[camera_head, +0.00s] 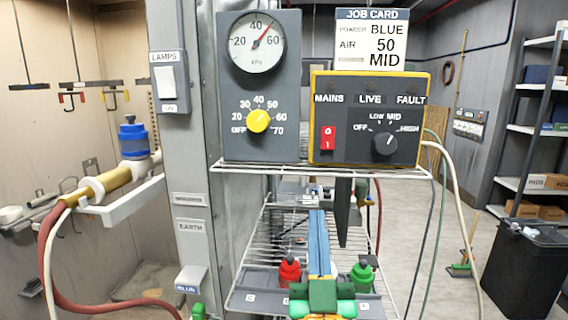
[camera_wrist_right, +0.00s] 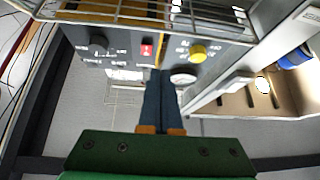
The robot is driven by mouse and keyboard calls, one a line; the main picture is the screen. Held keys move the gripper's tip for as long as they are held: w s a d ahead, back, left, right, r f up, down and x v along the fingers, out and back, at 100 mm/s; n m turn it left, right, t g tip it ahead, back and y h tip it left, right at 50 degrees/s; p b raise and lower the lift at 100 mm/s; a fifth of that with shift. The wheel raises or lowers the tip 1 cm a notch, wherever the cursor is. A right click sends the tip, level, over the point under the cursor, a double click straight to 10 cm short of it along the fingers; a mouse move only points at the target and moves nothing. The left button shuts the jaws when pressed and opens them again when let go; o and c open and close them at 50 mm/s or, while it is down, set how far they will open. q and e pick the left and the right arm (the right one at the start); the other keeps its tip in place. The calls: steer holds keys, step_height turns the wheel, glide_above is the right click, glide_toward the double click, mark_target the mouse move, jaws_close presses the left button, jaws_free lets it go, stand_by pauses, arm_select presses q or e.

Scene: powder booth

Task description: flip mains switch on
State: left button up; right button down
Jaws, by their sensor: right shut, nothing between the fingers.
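The mains switch (camera_head: 328,137) is a small red rocker marked 0 and 1, below the word MAINS on the yellow-framed control box (camera_head: 350,159). I cannot tell which way it is pressed. It also shows as a small red patch in the right wrist view (camera_wrist_right: 147,49). The lamps along the top of the box look dark. My right gripper (camera_head: 318,213) is shut and empty, its blue-grey fingers together below the box and apart from the switch. The fingers also show in the right wrist view (camera_wrist_right: 160,73). My left gripper is not in view.
The box stands on a wire shelf (camera_head: 300,168) beside a grey gauge unit (camera_head: 232,145) with a yellow knob (camera_head: 258,121). A black knob (camera_head: 385,144) sits right of the switch. A post with a LAMPS switch (camera_head: 168,82) is left.

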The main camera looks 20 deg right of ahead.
mark_target(328, 141)
steer(key=w+d+r, duration=0.2)
steer(key=w+d+r+m+h+p, duration=0.1)
steer(key=w+d+r, duration=0.1)
steer(key=w+r, duration=0.1)
steer(key=w+d+r+h+p, duration=0.1)
steer(key=w+d+r, duration=0.2)
steer(key=shift+w+m, duration=0.1)
steer(key=shift+m, duration=0.3)
stand_by(0.4)
